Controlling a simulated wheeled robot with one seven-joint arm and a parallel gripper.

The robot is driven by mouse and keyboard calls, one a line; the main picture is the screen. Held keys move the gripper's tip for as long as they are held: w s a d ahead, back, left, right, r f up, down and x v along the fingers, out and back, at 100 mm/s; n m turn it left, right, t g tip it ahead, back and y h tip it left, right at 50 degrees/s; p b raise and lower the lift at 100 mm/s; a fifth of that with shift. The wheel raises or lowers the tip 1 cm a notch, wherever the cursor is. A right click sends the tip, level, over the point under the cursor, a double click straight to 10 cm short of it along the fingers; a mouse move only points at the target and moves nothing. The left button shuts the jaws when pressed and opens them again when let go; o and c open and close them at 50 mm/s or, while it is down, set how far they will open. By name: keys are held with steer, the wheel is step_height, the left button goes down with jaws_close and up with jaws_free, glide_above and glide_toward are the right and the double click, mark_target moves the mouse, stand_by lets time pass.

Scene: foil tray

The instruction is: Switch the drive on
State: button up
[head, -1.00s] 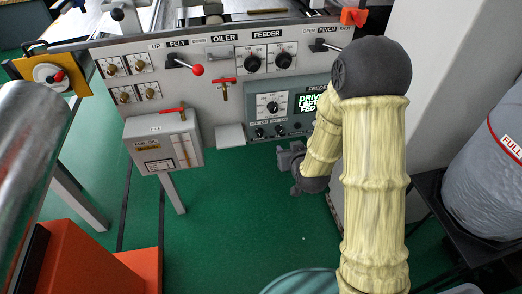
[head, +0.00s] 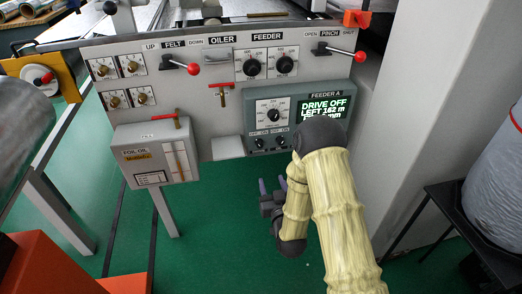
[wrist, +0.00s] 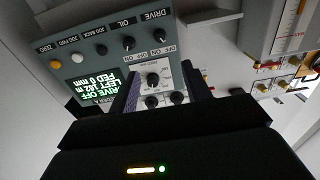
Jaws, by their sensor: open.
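The feeder panel (head: 309,97) is a grey box at centre right in the head view. Its lit display (head: 321,108) reads "DRIVE OFF", with the lower text partly covered by my arm. In the wrist view the panel appears upside down; the black drive switch (wrist: 160,36) sits beside the label DRIVE, and the black oil switch (wrist: 128,42) is beside it. The drive switch also shows at the panel's lower left in the head view (head: 258,143). My gripper (head: 271,187) is open and empty, apart from the switches; its fingers (wrist: 162,92) point towards the panel.
A white jog button (wrist: 78,57) and yellow zero button (wrist: 55,64) share the switch row. A round dial (head: 273,115) is above it. A foil oil box (head: 155,150) and red-handled valve (head: 221,92) stand to the left. Green floor is open below.

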mark_target(260, 146)
steer(key=b+x, duration=0.1)
steer(key=x, duration=1.6)
steer(key=shift+w+f+b, duration=0.1)
steer(key=shift+w+b, duration=0.05)
steer(key=shift+b, duration=0.2)
steer(key=c, duration=1)
